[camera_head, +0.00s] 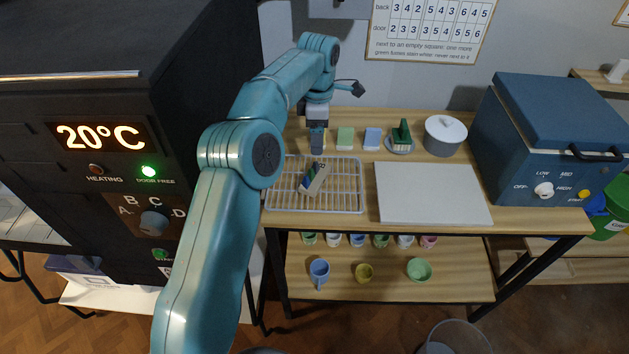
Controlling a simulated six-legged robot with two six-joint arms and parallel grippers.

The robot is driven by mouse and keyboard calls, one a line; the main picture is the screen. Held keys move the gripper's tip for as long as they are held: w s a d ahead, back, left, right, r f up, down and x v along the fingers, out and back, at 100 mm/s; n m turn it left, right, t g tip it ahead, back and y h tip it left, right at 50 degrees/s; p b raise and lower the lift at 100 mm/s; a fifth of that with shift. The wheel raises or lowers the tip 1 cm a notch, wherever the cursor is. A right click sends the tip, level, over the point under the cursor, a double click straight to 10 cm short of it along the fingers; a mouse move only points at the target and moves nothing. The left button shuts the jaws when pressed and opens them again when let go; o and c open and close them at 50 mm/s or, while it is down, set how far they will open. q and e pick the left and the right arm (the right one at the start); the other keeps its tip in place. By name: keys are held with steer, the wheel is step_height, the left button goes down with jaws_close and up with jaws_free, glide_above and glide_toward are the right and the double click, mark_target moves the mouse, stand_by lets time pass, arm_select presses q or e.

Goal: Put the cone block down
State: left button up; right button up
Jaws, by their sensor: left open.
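The cone block, which I take to be the small pale block with dark, blue and green parts (314,179), rests at a slant on the wire rack (345,207). My left gripper (317,146) points down over the back edge of the rack, behind the block in the picture. Its jaws are open and appear clear of the block; the exact gap between them is too small to make out. My right gripper is not in view.
A white board (432,193) lies right of the rack. A black kiln (100,200) stands left.

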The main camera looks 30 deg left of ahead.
arm_select(q)
glide_above(316, 174)
step_height(316, 174, down, 5)
step_height(316, 174, down, 4)
steer(key=shift+s+f+p, duration=0.15)
steer(key=shift+f+p, duration=0.1)
steer(key=shift+p, duration=0.6)
steer(key=shift+a+f, duration=0.1)
steer(key=shift+f, duration=0.35)
steer(key=shift+c, duration=0.6)
steer(key=c, duration=1.2)
steer(key=shift+o, duration=0.2)
steer(key=shift+r, duration=0.15)
